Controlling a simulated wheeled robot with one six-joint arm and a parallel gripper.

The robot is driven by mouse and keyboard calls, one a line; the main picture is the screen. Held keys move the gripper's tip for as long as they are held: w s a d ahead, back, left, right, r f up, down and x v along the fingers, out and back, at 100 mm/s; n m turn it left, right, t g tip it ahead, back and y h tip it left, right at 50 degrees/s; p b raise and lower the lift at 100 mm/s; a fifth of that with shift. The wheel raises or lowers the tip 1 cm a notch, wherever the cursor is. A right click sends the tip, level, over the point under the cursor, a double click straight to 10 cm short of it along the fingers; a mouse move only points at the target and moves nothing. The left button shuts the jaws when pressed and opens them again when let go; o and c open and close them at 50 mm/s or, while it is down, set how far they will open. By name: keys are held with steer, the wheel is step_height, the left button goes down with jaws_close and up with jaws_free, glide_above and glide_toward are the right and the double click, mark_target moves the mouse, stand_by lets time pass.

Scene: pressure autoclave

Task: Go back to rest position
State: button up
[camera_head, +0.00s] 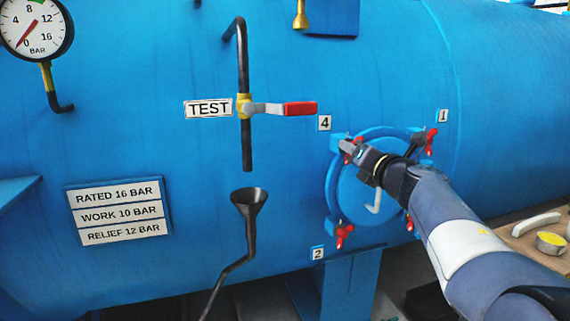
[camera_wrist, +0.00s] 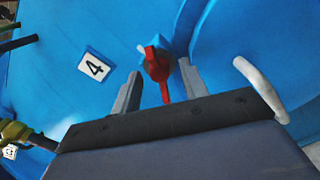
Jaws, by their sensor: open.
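My gripper (camera_head: 350,150) is at the upper left of the round blue hatch (camera_head: 352,197) on the blue vessel, beside the label 4 (camera_head: 324,123). In the wrist view my gripper (camera_wrist: 160,82) is open, with its two grey fingers on either side of a red clamp handle (camera_wrist: 157,68). I cannot tell whether the fingers touch it. In the head view my gripper and arm partly hide that clamp and the hatch's right side. Other red clamps show at the upper right (camera_head: 430,141), lower left (camera_head: 344,235) and lower right (camera_head: 409,223).
A white curved hatch handle (camera_wrist: 262,88) is close right of my gripper. A test valve with a red lever (camera_head: 300,108) and a black funnel (camera_head: 249,199) stand out left of the hatch. A bench (camera_head: 520,237) holding a gasket piece and a round tin is at right.

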steer(key=v, duration=0.8)
steer(key=x, duration=1.1)
steer(key=shift+a, duration=0.1)
steer(key=m+p, duration=0.2)
steer(key=shift+s+r+m, duration=0.1)
steer(key=shift+r+m, duration=0.15)
steer(key=shift+m, duration=0.05)
steer(key=m+p, duration=0.2)
steer(key=m, duration=0.1)
steer(key=shift+m, duration=0.4)
steer(key=m+p, duration=0.2)
steer(key=m, duration=0.2)
steer(key=shift+f+m+p, duration=0.2)
steer(key=shift+m+p, duration=0.4)
steer(key=shift+m, duration=0.4)
